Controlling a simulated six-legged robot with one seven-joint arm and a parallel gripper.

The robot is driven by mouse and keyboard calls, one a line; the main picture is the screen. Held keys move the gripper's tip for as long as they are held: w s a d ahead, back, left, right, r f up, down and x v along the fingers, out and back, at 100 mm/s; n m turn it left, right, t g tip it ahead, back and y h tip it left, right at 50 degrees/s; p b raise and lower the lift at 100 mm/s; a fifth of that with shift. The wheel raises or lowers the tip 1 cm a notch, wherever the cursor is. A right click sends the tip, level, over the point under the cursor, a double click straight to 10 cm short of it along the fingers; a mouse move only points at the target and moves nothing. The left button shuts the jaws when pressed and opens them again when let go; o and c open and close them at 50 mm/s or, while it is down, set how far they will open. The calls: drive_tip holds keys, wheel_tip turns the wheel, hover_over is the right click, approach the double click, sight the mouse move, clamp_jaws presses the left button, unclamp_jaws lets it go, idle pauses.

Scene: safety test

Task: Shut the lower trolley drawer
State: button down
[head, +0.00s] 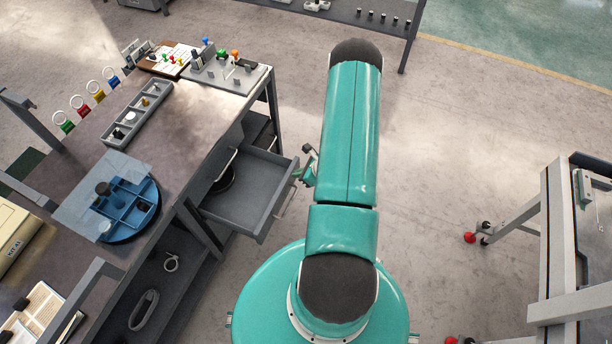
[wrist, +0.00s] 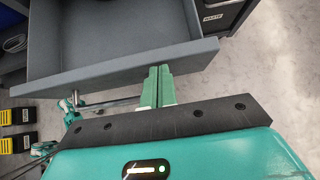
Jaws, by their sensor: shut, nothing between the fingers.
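A grey drawer (head: 248,190) stands pulled out from the bench on the left in the head view. In the head view my arm hides most of the gripper.
The bench top (head: 190,115) carries a blue divided tray (head: 128,208), a grey parts tray (head: 137,112) and small knobs. A grey frame (head: 560,240) stands at right.

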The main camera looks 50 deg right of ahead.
drive_tip(key=w+a, duration=0.3)
drive_tip(key=w, duration=0.6)
drive_tip(key=w+a, duration=0.3)
drive_tip(key=w, duration=0.6)
drive_tip(key=shift+w+a, duration=0.15)
drive_tip(key=shift+a, duration=0.1)
drive_tip(key=shift+d, duration=0.1)
